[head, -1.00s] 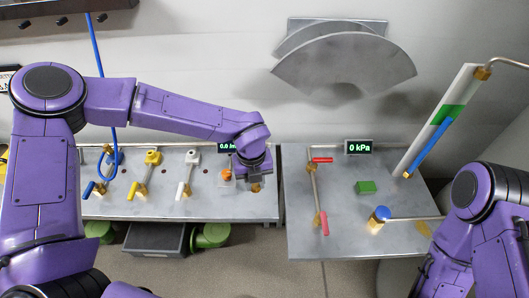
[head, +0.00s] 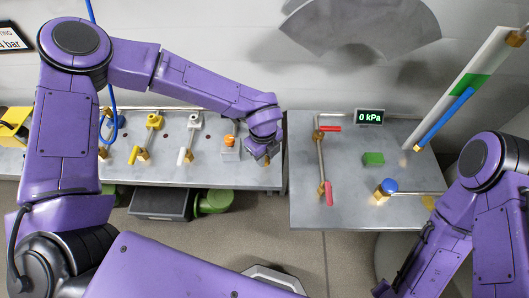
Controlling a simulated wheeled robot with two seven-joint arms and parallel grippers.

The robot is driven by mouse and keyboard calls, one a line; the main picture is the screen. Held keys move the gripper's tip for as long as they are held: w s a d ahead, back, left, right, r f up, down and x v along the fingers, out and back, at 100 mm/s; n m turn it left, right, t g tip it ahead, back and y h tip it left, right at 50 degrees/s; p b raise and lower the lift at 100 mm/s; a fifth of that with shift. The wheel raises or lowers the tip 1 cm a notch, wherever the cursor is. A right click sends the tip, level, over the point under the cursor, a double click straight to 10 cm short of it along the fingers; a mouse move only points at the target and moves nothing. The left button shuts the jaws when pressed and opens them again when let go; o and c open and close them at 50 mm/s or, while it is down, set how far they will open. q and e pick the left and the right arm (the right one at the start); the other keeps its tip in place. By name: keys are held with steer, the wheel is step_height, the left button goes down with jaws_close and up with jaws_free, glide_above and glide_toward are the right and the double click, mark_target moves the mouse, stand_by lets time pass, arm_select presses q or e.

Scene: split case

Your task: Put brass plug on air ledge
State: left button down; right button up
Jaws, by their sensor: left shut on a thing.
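My left gripper (head: 266,158) is over the right end of the left bench (head: 240,178), just right of a clear block with an orange top (head: 229,142). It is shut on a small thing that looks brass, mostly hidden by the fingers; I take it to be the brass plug. Whether the plug touches the bench is unclear. No ledge is clearly marked as the air ledge; the left bench carries blue, yellow (head: 153,121) and white (head: 194,121) valves. My right arm reaches down at the right, and its gripper does not show.
The right bench (head: 350,205) stands across a narrow gap. It carries red-handled valves (head: 329,193), a green block (head: 373,159), a blue knob (head: 389,185) and a 0 kPa display (head: 369,117). Green parts (head: 215,202) sit under the left bench.

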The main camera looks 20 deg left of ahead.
arm_select(q)
steer(key=shift+f+b, duration=0.5)
steer(key=shift+f, duration=0.4)
steer(key=c, duration=0.8)
jaws_free()
steer(key=r, duration=0.3)
steer(key=r+b, duration=0.1)
steer(key=r, duration=0.6)
steer(key=shift+s+a+r+b, duration=0.1)
steer(key=shift+s+r+b, duration=0.15)
steer(key=shift+r+b, duration=0.1)
